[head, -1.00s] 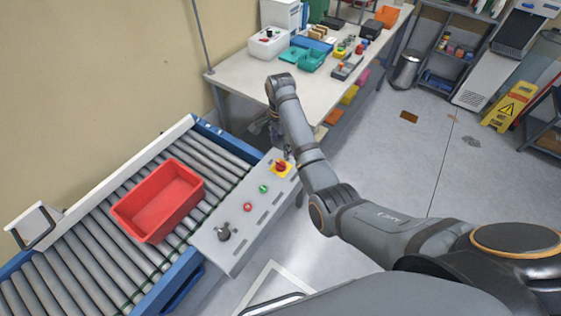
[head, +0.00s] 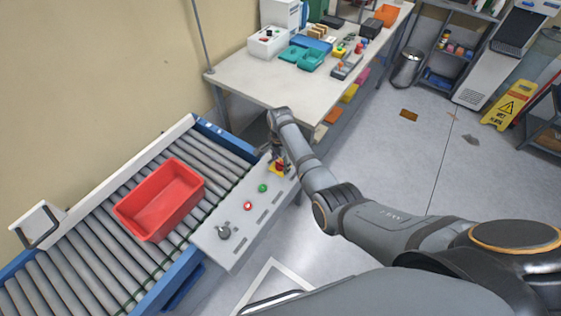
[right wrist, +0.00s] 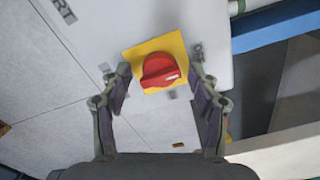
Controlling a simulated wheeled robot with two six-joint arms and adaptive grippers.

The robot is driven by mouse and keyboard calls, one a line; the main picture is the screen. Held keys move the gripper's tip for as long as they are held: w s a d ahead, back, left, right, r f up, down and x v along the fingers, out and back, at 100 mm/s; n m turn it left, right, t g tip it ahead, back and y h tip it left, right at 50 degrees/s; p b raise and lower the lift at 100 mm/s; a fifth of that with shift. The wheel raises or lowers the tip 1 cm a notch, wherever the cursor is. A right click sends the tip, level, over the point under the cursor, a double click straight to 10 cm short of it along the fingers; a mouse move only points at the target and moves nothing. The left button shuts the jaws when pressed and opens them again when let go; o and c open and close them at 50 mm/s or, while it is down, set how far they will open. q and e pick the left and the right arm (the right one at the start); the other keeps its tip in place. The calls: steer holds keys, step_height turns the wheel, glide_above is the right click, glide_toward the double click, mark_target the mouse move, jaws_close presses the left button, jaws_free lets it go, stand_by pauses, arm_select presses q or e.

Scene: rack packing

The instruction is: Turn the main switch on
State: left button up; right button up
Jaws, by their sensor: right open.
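The main switch is a red rotary knob on a yellow plate at the far end of the grey control panel (head: 227,243). In the right wrist view the red knob (right wrist: 160,70) sits between and just ahead of my fingertips, with its yellow plate (right wrist: 145,48) around it. My right gripper (right wrist: 160,82) is open, one finger on each side of the knob, and I see no contact. In the head view the right gripper (head: 277,160) is over the switch and partly hides it. My left gripper is not in view.
The panel also carries a green button (head: 262,188), a red button (head: 248,206) and a grey lever or knob (head: 224,232). A red bin (head: 158,225) rests on the roller conveyor (head: 90,268) beside it. A white workbench (head: 235,82) stands behind.

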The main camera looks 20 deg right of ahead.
steer(key=c, duration=1.1)
steer(key=shift+r+m, duration=0.1)
steer(key=shift+m, duration=0.2)
steer(key=m+p, duration=0.1)
steer(key=m, duration=0.1)
steer(key=shift+m+p, duration=0.3)
steer(key=shift+m, duration=0.1)
steer(key=m+p, duration=0.1)
steer(key=m, duration=0.3)
steer(key=shift+m, duration=0.3)
steer(key=m+p, duration=0.1)
steer(key=m, duration=0.4)
steer(key=shift+m+p, duration=0.3)
steer(key=shift+m, duration=2.1)
